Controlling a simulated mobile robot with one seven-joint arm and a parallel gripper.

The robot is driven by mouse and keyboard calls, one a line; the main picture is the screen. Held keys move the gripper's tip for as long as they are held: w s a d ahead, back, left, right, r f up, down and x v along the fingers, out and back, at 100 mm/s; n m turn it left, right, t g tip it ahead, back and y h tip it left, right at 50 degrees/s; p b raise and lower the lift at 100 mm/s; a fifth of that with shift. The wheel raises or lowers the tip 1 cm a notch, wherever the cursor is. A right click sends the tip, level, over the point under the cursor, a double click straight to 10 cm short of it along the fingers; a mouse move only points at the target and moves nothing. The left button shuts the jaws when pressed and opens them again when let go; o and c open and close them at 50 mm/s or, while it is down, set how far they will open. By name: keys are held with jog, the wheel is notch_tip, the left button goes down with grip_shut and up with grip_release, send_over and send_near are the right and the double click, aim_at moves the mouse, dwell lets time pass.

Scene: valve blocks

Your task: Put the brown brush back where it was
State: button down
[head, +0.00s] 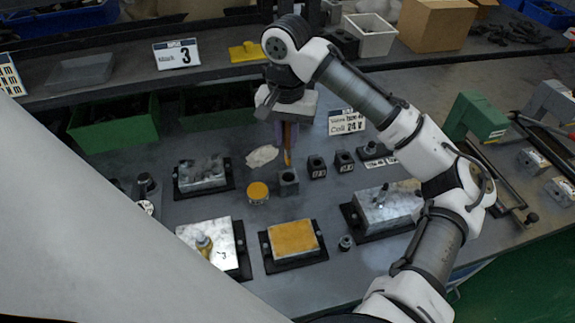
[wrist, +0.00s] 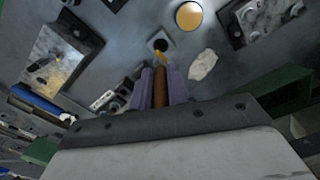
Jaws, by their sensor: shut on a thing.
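My gripper (head: 287,140) is shut on the brown brush (wrist: 160,90), with its purple fingers on either side of the handle; the gripper also shows in the wrist view (wrist: 161,78). The brush points down, and its orange tip (head: 287,158) hangs over the table. A small dark square block with a round hole (head: 289,183) stands just below the tip in the head view. In the wrist view the tip lies close to this holed block (wrist: 161,46). I cannot tell whether they touch. The upper part of the brush is hidden by my gripper.
Two similar dark blocks (head: 317,167) (head: 344,161) stand just right. A round orange-topped tin (head: 258,192) and a pale crumpled rag (head: 262,156) lie left. Metal blocks on black bases (head: 385,207) (head: 202,175) and an orange-topped block (head: 293,238) stand around.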

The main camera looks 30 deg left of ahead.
notch_tip(320, 180, down, 10)
jog(key=shift+f, duration=0.1)
dwell(0.4)
jog(key=shift+f, duration=0.2)
jog(key=c, duration=1.4)
grip_release()
jog(key=shift+o, duration=0.2)
jog(key=shift+r, duration=0.1)
jog(key=shift+r, duration=0.1)
notch_tip(320, 180, up, 12)
jog(key=shift+r+b, duration=0.1)
jog(key=shift+b, duration=0.25)
